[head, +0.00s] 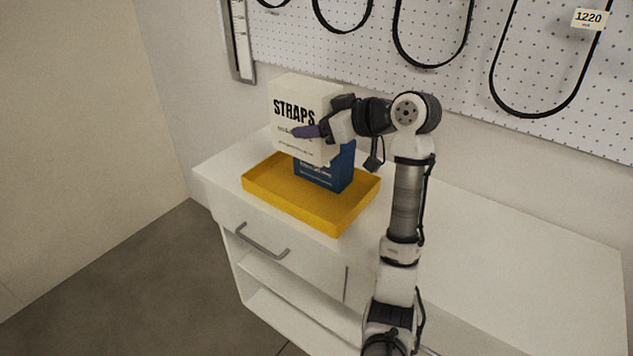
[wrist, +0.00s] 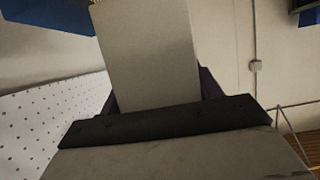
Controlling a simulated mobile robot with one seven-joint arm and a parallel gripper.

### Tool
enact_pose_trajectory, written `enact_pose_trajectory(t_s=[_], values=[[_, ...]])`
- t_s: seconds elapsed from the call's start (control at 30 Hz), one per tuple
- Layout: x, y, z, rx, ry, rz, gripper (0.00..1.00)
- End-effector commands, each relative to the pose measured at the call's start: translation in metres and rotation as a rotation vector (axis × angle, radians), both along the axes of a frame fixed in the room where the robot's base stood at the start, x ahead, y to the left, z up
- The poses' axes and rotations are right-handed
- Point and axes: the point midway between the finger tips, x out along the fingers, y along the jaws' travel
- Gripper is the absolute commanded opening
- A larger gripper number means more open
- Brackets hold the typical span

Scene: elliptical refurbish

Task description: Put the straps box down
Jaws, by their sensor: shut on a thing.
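The straps box (head: 292,95) is a cream box with "STRAPS" in black letters. In the head view it is upright, in front of and partly over a blue box (head: 335,172). My gripper (head: 322,130) is shut on the straps box, with a purple-grey finger across its front face. In the wrist view the plain side of the straps box (wrist: 150,50) fills the space between the fingers (wrist: 160,95). Whether its bottom touches anything is hard to tell; its lower edge appears above the tray.
A yellow tray (head: 283,203) on the white cabinet top (head: 500,240) holds the blue box. The cabinet top right of my arm is bare. A pegboard (head: 450,85) with hanging black belts stands behind. A drawer handle (head: 262,243) juts from the cabinet front.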

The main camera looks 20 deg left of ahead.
Motion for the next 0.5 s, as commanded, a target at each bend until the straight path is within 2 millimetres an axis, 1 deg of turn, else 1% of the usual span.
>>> enact_pose_trajectory(t_s=[0.03, 0.3, 0.4, 0.5], values=[[0.0, 0.0, -0.013, 0.003, 0.004, -0.001, 0.32], [0.0, 0.0, -0.081, 0.002, 0.006, -0.001, 0.32], [-0.001, 0.0, -0.1, 0.002, 0.003, -0.002, 0.32], [0.0, 0.0, -0.111, 0.002, 0.0, -0.001, 0.32]])
